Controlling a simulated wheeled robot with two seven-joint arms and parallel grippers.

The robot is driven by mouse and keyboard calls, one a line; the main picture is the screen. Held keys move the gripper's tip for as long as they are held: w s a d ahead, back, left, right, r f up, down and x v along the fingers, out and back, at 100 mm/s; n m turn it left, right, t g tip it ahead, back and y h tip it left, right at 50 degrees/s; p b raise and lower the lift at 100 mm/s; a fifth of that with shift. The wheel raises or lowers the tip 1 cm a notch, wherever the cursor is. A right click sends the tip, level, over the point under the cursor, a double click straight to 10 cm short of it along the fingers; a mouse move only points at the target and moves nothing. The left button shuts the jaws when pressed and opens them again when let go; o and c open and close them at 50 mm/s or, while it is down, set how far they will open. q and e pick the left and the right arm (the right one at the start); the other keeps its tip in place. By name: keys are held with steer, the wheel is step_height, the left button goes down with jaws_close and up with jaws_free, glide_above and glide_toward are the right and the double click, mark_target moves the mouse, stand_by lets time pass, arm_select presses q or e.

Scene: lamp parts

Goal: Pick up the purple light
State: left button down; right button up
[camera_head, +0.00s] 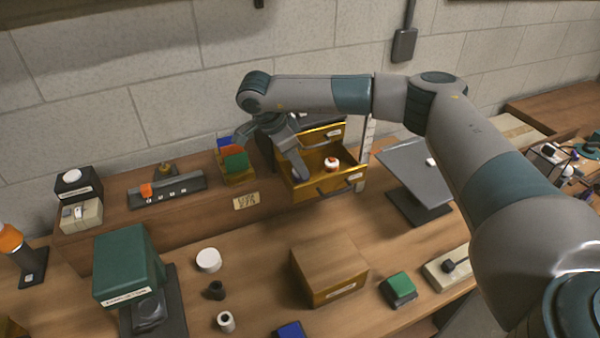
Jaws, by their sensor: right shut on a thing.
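My right gripper (297,168) reaches down into the left part of an open yellow drawer (341,189). It is shut on a small bluish-purple thing (301,178), which looks like the purple light. Only a little of it shows at the fingertips, and I cannot tell whether it still touches the drawer floor. A white and orange-red light (331,163) lies in the same drawer, to the right of my gripper. My left gripper is not in view.
The drawer unit stands on a raised wooden shelf against the block wall. A bin of coloured cards (236,163) is left of it, and a grey tilted screen (416,168) is right.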

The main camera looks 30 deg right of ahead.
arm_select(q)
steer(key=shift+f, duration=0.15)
arm_select(e)
steer(key=shift+r, duration=0.1)
